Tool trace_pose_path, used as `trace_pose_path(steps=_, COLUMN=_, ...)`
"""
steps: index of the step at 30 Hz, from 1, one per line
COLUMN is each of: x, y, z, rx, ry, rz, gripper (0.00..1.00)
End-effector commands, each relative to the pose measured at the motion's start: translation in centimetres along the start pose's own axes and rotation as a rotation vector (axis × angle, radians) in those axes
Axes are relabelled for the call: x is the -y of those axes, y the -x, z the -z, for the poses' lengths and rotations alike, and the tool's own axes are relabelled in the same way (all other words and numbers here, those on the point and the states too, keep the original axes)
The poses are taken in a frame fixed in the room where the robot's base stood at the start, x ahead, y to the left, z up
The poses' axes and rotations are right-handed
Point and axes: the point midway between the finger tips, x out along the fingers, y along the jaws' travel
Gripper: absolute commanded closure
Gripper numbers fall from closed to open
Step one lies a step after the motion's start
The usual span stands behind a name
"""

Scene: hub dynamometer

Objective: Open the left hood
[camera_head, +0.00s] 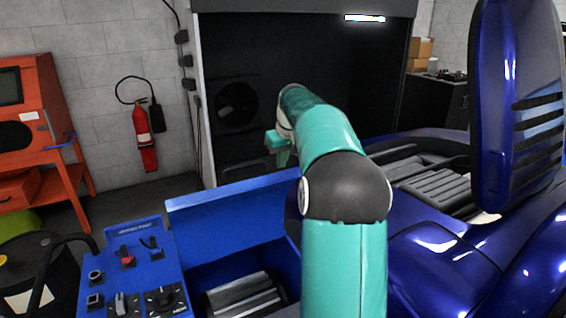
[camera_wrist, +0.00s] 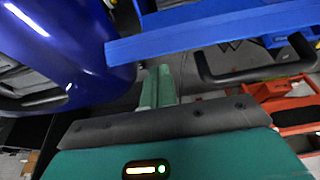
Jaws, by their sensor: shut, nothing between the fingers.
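A glossy dark blue car panel (camera_head: 515,110) with slots stands raised and upright at the right of the head view. The car body (camera_head: 440,255) lies below it, with an open bay showing dark ribbed parts. I cannot tell which panel is the left hood. My gripper (camera_head: 281,152) shows small beyond my bent arm, left of the car. In the wrist view its green fingers (camera_wrist: 158,88) lie together, shut and empty. A glossy dark blue car panel (camera_wrist: 75,45) fills the upper left there, apart from the fingertips. My arm hides part of the car's near side.
A bright blue machine panel (camera_head: 235,207) and control console (camera_head: 135,265) stand at left; the wrist view shows a blue bar (camera_wrist: 210,28) and black handle (camera_wrist: 250,76). Also in view are a black drum (camera_head: 30,260), orange cabinet (camera_head: 62,140), fire extinguisher (camera_head: 143,135) and dark booth (camera_head: 300,60).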

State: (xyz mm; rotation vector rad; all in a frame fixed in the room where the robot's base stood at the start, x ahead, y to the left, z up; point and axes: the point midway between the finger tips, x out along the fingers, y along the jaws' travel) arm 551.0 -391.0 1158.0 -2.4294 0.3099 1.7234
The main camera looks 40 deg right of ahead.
Motion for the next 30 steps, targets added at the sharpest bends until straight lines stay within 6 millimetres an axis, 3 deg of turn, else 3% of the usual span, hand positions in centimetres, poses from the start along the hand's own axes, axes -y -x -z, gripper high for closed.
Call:
trace_pose_path(steps=17, x=0.0, y=-0.2, z=-1.1, rx=-0.005, ry=0.001, rz=0.001, gripper=1.0)
trace_pose_path(steps=30, x=0.0, y=-0.2, z=-6.2, rx=-0.125, ry=0.003, rz=0.006, gripper=1.0)
